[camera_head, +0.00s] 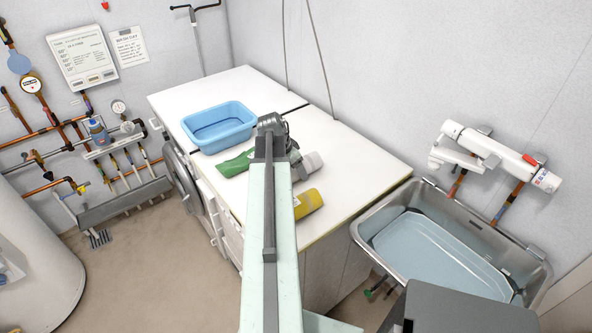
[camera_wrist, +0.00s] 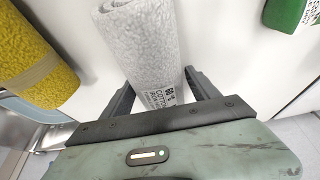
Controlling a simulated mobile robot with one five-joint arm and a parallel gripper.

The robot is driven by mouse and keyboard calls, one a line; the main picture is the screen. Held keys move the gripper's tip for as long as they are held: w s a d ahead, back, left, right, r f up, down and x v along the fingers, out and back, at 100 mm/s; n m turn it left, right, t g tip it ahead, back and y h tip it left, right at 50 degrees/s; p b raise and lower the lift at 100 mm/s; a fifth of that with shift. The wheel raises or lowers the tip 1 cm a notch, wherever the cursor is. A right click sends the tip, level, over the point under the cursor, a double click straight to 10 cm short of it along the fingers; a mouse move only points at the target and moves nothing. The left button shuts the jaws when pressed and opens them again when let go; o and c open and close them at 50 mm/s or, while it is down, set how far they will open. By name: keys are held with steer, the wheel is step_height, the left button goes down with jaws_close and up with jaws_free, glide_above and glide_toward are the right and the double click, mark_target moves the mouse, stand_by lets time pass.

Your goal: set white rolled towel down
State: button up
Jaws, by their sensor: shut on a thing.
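The white rolled towel (camera_wrist: 140,40) lies between the two dark fingers of my gripper (camera_wrist: 158,80) in the wrist view, with a printed label near its lower end. My gripper is shut on it. In the head view the white towel (camera_head: 314,161) shows just right of my arm, over the white worktop (camera_head: 352,160). My arm hides much of the gripper there. I cannot tell whether the towel touches the worktop.
A yellow rolled towel (camera_head: 308,203) lies near the worktop's front edge, and it shows at left in the wrist view (camera_wrist: 38,60). A green item (camera_head: 237,164) lies left of my arm. A blue tub (camera_head: 238,117) stands behind it. A metal sink (camera_head: 437,199) stands right.

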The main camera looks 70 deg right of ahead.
steer(key=o, duration=1.7)
steer(key=shift+c, duration=0.2)
steer(key=p+v, duration=1.1)
steer(key=shift+r, duration=0.3)
steer(key=shift+w+a+r+p, duration=0.1)
steer(key=shift+a+r+p, duration=0.1)
steer(key=shift+r+p, duration=0.2)
steer(key=shift+f, duration=0.1)
